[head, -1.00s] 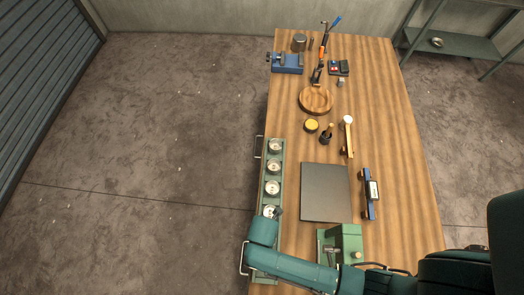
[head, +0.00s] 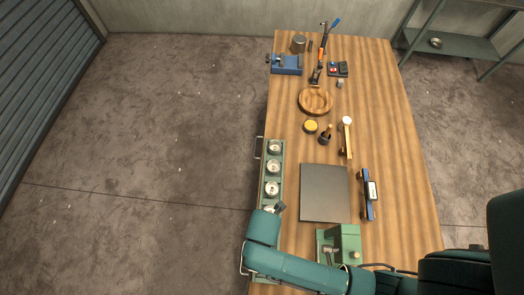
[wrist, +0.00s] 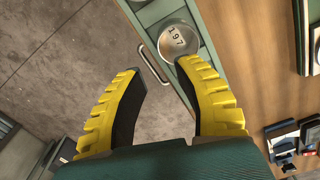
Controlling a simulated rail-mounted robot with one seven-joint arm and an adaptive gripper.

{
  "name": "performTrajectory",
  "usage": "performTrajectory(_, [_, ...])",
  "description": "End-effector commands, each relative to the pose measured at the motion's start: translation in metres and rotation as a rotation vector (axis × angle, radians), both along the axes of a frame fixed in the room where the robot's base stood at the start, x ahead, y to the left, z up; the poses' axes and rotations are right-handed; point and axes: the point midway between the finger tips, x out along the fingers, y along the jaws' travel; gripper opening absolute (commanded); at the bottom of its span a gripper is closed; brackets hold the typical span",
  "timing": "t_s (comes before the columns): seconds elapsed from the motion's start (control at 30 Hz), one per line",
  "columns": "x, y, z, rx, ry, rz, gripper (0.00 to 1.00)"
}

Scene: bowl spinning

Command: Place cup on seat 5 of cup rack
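The green cup rack (head: 262,196) runs along the table's left edge. Several round metal pieces sit in it in a row, the farthest (head: 274,147) at the top; I cannot tell which are cups and which are bare seats. My gripper (head: 278,208) is over the near part of the rack, mostly hidden by my arm. In the wrist view my gripper's yellow fingers (wrist: 158,72) are spread with nothing between them. A round metal piece (wrist: 180,43) marked with digits, possibly 197, lies just beyond the right fingertip.
A dark flat plate (head: 325,192) lies right of the rack, with a green fixture (head: 340,243) below it. A handle (wrist: 152,64) sticks out at the table side.

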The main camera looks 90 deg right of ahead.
Motion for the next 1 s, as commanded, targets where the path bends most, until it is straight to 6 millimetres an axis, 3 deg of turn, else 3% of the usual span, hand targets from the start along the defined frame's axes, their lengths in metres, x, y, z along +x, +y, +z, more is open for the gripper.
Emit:
performTrajectory(0.1, [0.0,0.0,0.022,0.0,-0.001,0.0,0.33])
performTrajectory(0.2, [-0.001,0.0,0.03,0.0,0.001,0.0,0.33])
performTrajectory(0.5, [0.0,0.0,0.033,0.0,0.0,-0.001,0.33])
performTrajectory(0.57, [0.009,-0.002,0.037,-0.008,-0.027,-0.013,0.33])
performTrajectory(0.67, [0.056,-0.009,0.064,-0.037,-0.173,-0.097,0.33])
performTrajectory(0.77, [0.134,-0.015,0.126,-0.04,-0.454,-0.257,0.33])
performTrajectory(0.83, [0.186,-0.013,0.187,0.01,-0.68,-0.384,0.33])
performTrajectory(0.9, [0.226,-0.006,0.254,0.104,-0.9,-0.498,0.33])
performTrajectory(0.97, [0.251,0.003,0.317,0.221,-1.081,-0.586,0.33])
performTrajectory(1.0, [0.262,0.01,0.36,0.317,-1.195,-0.637,0.33])
